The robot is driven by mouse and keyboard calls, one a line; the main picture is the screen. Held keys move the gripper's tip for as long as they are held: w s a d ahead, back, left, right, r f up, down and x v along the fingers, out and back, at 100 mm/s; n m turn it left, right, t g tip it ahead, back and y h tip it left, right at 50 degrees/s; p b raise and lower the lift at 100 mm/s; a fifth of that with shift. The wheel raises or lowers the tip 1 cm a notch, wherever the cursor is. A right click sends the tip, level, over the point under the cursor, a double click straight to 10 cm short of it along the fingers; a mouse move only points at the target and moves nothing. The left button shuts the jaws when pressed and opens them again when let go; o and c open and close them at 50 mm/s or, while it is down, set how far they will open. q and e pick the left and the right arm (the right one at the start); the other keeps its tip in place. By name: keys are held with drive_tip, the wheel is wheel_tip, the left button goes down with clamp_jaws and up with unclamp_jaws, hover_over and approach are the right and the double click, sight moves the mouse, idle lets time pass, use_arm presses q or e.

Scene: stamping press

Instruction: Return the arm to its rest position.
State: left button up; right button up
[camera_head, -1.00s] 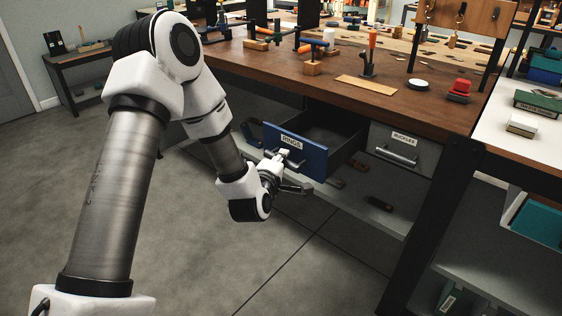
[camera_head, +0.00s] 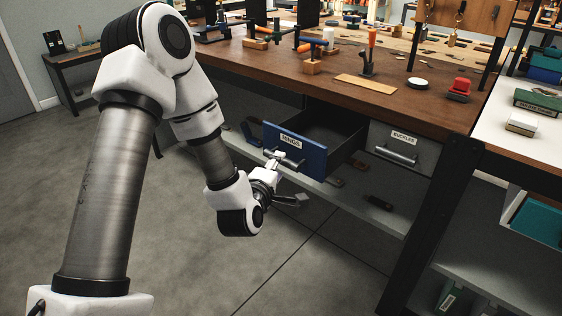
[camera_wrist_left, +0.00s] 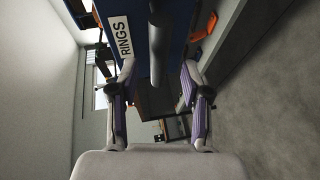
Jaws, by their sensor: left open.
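My left gripper (camera_head: 287,177) is open and empty, in front of the pulled-out blue drawer (camera_head: 306,152) under the workbench. In the head view it is a little to the left of and below the drawer's bar handle (camera_head: 284,161). In the left wrist view the open fingers (camera_wrist_left: 158,80) point at the drawer front, with the dark handle (camera_wrist_left: 158,45) ahead between them. The drawer's label (camera_wrist_left: 120,37) reads RINGS. My right gripper is in no view.
A grey closed drawer (camera_head: 400,148) sits to the right. The workbench top (camera_head: 330,92) above holds tools and several small items. A lower shelf (camera_head: 350,205) runs beneath the drawers. Open floor (camera_head: 190,260) lies to the left and in front.

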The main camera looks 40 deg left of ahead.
use_arm(q)
drive_tip(key=shift+v, duration=1.45)
